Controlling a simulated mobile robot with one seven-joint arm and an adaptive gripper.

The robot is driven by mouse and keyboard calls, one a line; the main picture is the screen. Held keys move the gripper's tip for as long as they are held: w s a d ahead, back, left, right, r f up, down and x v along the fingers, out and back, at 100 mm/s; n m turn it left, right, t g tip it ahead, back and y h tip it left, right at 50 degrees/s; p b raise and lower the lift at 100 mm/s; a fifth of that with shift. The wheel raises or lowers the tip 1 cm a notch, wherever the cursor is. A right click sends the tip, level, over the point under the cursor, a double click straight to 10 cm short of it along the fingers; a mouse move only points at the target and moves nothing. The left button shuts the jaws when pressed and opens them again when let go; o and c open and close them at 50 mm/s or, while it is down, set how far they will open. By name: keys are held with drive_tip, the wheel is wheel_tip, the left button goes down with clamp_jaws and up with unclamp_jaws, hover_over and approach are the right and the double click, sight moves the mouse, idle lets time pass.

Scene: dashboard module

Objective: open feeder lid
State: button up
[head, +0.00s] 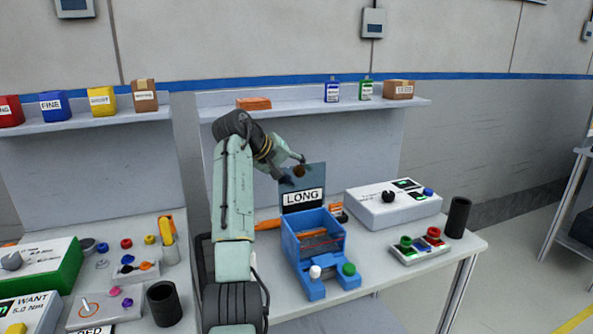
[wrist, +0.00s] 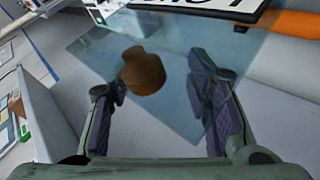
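The feeder is a blue open-topped box (head: 298,252) on the right-hand bench. Its lid, a see-through bluish panel (head: 316,175), stands raised at the back of the box, above a white LONG label (head: 303,197). A round brown knob (head: 299,171) sits on the lid. In the wrist view, the lid (wrist: 90,55) spreads behind the fingers and the knob (wrist: 143,70) shows between them, nearer the left finger. My gripper (head: 292,174) is at the raised lid by the knob. Its fingers (wrist: 160,90) are apart, with a gap beside the knob; contact on the left side is unclear.
A white and a green button (head: 348,269) sit on the box's front. To the right are a grey control box (head: 393,205), a button panel (head: 421,247) and a black cup (head: 458,217). A shelf (head: 305,106) with small boxes runs behind my arm.

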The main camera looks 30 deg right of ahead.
drive_tip(key=shift+o, duration=0.5)
drive_tip(key=shift+s+d, duration=0.1)
drive_tip(key=shift+d, duration=0.05)
drive_tip(key=shift+r, duration=0.25)
drive_tip(key=v, duration=1.1)
drive_tip(key=shift+a, duration=0.4)
drive_tip(key=shift+r, duration=0.1)
